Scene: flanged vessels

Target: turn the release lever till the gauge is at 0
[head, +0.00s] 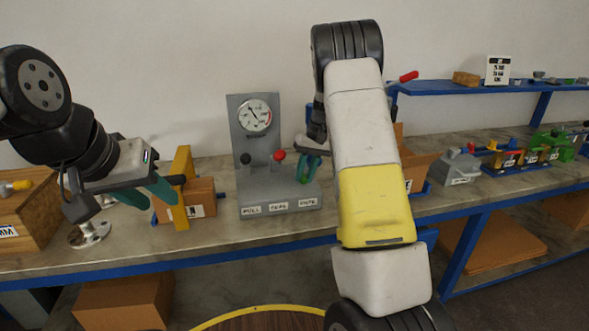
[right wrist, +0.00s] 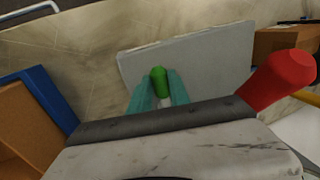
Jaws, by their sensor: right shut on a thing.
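The grey gauge stand (head: 240,140) stands on the bench in the middle of the head view. Its round white dial (head: 255,115) has a dark needle tilted to the upper left; the numbers are too small to read. Levers stand on its labelled base: a black knob (head: 246,158), a red knob (head: 279,155) and a green knob (right wrist: 159,80). The label words are not clear. My right gripper (head: 309,168) is shut on the green-knobbed lever, the knob showing between its teal fingers. The red knob (right wrist: 281,78) is beside it. My left gripper (head: 150,193) is open, left of the stand.
A grey block with a red knob (head: 460,165) and several coloured fittings stand on the right of the bench, below a blue shelf (head: 440,87). My right arm hides bench right of the stand.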

